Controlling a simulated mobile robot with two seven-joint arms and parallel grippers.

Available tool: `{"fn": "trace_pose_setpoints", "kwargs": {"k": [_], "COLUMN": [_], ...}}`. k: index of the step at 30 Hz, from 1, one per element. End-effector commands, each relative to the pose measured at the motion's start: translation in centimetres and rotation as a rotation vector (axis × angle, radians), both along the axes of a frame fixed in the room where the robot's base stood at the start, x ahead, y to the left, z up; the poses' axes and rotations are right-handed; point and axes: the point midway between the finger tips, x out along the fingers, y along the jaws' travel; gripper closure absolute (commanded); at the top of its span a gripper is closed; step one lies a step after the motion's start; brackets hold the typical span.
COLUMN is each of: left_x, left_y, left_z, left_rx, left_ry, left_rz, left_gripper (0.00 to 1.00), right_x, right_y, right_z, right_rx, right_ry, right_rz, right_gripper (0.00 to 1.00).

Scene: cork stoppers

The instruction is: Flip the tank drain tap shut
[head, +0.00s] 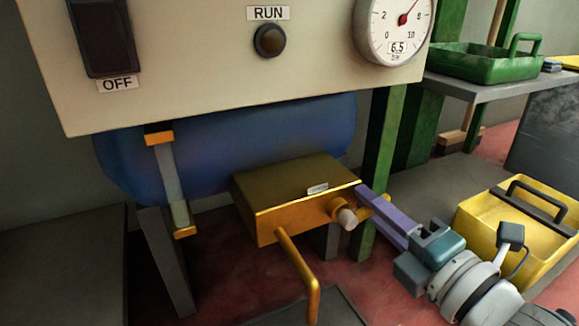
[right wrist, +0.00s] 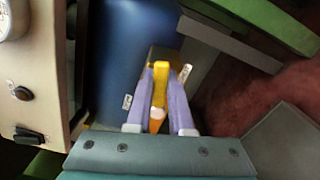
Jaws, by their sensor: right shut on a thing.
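The blue tank (head: 225,150) lies behind and below the cream panel. A brass-coloured drain tap (head: 340,208) with a pale round end sits at the right front corner of a brass box under the tank. My right gripper (head: 372,206) reaches in from the right with its purple fingers at the tap's yellow lever. In the right wrist view the yellow lever (right wrist: 160,82) lies between the two fingers of the gripper (right wrist: 160,100), which is shut on it. The fingers hide part of the lever in the head view. My left gripper is not in view.
A green post (head: 382,150) stands just behind the tap. A yellow toolbox (head: 490,220) is at the right, and a green tray (head: 480,62) is on a bench behind.

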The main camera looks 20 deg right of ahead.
Motion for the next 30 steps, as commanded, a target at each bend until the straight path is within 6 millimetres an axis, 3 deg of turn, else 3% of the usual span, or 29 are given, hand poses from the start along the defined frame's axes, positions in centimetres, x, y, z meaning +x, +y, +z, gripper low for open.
{"fn": "trace_pose_setpoints", "kwargs": {"k": [11, 19, 28, 29, 30], "left_x": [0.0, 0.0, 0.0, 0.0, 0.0], "left_y": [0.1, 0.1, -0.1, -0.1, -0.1], "left_z": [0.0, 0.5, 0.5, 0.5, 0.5], "left_rx": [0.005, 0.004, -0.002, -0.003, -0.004], "left_ry": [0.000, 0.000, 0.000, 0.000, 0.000], "left_rz": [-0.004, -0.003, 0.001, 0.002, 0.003], "left_gripper": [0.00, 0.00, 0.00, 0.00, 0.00], "right_x": [0.0, 0.0, 0.0, 0.0, 0.0], "right_y": [-0.1, -0.2, -0.2, -0.2, -0.2], "right_z": [0.0, -0.9, -1.1, -1.1, -1.1], "right_rx": [0.005, 0.253, 0.284, 0.284, 0.283], "right_ry": [0.000, 0.021, 0.022, 0.023, 0.023], "right_rz": [-0.001, -0.001, -0.001, -0.001, -0.001], "right_gripper": [1.00, 1.00, 1.00, 0.78, 0.73]}}
